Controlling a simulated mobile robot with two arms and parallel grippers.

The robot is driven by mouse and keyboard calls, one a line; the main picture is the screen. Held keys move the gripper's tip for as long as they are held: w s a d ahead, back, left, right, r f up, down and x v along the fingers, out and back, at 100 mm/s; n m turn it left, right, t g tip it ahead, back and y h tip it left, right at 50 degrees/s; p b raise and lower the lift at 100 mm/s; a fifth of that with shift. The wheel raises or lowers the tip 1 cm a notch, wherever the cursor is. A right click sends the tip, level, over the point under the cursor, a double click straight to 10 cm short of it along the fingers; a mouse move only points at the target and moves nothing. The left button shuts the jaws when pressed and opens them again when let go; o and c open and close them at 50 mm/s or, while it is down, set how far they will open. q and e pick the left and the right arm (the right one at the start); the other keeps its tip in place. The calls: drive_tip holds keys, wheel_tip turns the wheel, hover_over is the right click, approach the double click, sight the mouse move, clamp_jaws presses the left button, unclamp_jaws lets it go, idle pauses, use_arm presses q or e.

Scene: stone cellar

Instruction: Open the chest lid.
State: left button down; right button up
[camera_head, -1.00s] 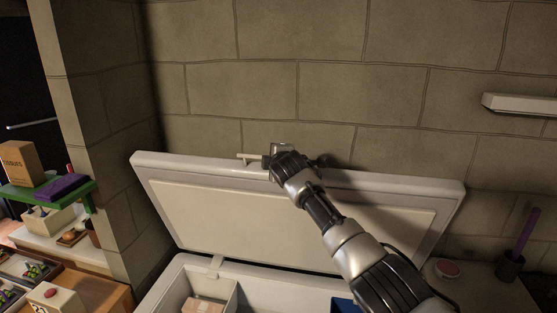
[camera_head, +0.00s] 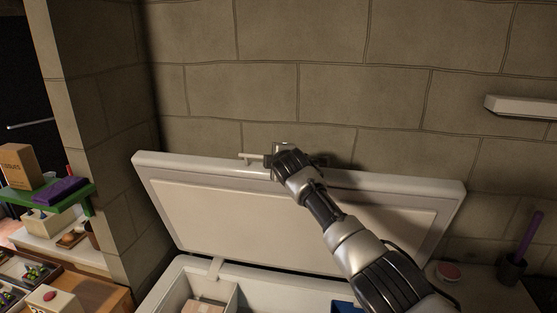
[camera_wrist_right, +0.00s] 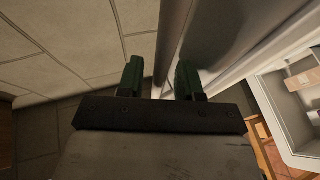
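The white chest (camera_head: 190,285) stands against the stone wall at the bottom of the head view. Its lid (camera_head: 230,215) is raised and steeply tilted, with its pale inner panel facing me. A pale bar handle (camera_head: 252,156) shows at the lid's top edge, left of my right gripper (camera_head: 285,152). The gripper is at that edge and hides part of the handle. In the right wrist view, its green fingers (camera_wrist_right: 160,80) are apart. A grey strip of lid or handle passes between or behind them; contact is unclear. My left gripper is not in view.
Inside the chest are a cardboard box (camera_head: 205,305) and something blue (camera_head: 345,306). A green shelf (camera_head: 75,205) with boxes is on the left. A white wall ledge (camera_head: 520,106) is on the right. A purple-handled tool (camera_head: 529,232) stands in a dark pot at the right.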

drive_tip(key=shift+s, duration=0.1)
drive_tip(key=shift+s+b, duration=0.35)
drive_tip(key=shift+s, duration=0.1)
drive_tip(key=b+v, duration=0.4)
drive_tip(key=v, duration=0.5)
drive_tip(key=shift+s+r, duration=0.2)
drive_tip(key=shift+s, duration=0.15)
drive_tip(key=shift+d, duration=0.1)
